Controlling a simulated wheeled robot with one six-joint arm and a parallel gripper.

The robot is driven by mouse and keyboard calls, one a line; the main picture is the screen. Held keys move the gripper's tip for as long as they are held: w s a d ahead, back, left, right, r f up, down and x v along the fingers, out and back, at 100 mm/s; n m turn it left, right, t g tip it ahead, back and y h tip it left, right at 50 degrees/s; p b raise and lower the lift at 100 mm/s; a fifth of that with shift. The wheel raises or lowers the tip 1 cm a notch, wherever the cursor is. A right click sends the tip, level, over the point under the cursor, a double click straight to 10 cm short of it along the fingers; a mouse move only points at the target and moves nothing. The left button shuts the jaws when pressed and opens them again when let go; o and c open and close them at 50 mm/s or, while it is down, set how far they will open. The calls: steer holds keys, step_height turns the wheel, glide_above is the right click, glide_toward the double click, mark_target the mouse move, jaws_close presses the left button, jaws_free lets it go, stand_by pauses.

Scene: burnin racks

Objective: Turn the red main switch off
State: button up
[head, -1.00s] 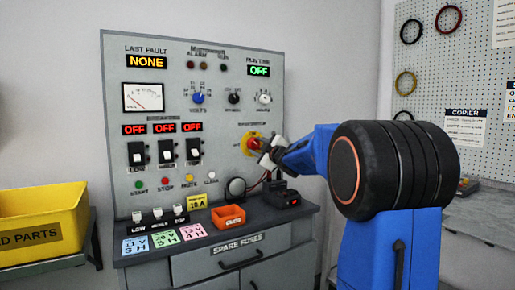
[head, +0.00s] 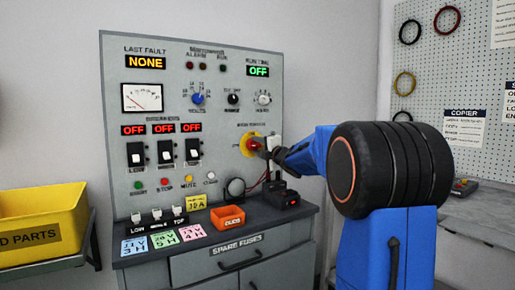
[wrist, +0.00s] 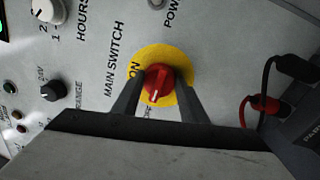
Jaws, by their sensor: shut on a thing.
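The red main switch knob (wrist: 158,84) sits on a round yellow plate (wrist: 172,55) in the wrist view. My gripper (wrist: 157,88) is shut on the knob, with one dark finger on each side. A white mark on the knob points toward the bottom of the wrist view, away from the printed ON at its left. Lettering below the knob is partly hidden by the finger. In the head view the red knob (head: 254,144) shows at the right of the grey panel, with my gripper (head: 262,147) at it.
A red plug and cable (wrist: 262,101) lie right of the switch in the wrist view. Three breakers (head: 165,152) are at the panel's left. An orange bin (head: 228,217) and colored cards stand on the bench below. A yellow parts bin (head: 40,220) is at far left.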

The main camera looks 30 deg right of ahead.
steer(key=shift+f, duration=0.1)
stand_by(0.3)
steer(key=o, duration=1)
steer(key=shift+o, duration=0.2)
steer(key=s+f, duration=0.1)
steer(key=s, duration=1.6)
steer(key=shift+s+d+f, duration=0.15)
steer(key=shift+s+d, duration=0.05)
steer(key=shift+d, duration=0.1)
steer(key=shift+a, duration=0.1)
